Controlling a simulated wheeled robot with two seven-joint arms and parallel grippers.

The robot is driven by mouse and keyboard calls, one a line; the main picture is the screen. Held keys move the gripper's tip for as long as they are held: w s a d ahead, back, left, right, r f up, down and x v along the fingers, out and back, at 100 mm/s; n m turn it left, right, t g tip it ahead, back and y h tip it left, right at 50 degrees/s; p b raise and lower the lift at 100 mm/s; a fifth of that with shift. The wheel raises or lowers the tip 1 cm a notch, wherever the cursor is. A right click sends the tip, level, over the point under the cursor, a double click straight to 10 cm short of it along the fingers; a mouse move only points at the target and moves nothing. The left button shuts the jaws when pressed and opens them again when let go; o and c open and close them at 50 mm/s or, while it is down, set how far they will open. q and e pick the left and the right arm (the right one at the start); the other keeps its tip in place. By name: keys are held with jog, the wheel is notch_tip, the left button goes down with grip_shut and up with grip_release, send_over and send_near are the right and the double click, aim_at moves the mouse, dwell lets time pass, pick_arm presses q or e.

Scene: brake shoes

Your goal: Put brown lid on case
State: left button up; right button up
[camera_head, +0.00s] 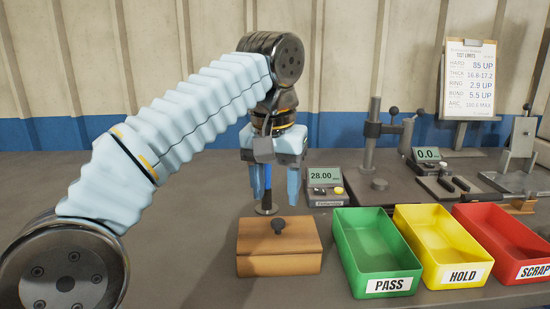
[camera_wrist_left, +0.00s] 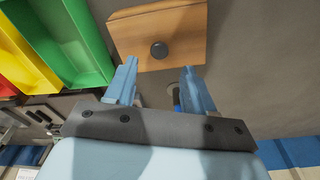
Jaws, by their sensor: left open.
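Whether the lid is fully seated is hard to tell. My left gripper (camera_head: 279,195) points down just behind the case, open, with nothing between its fingers. My right gripper is not in view.
A blue-handled tool (camera_head: 267,186) stands close to my left fingers, behind the case. A green PASS bin (camera_head: 391,287), yellow HOLD bin (camera_head: 430,276) and red SCRAP bin (camera_head: 510,269) stand right of the case. A gauge reading 28.00 (camera_head: 324,181) is behind. The table left is clear.

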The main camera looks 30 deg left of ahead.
pick_arm(q)
jog(key=r, duration=0.1)
jog(key=r+p, duration=0.1)
jog(key=r, duration=0.3)
jog(key=shift+s, duration=0.35)
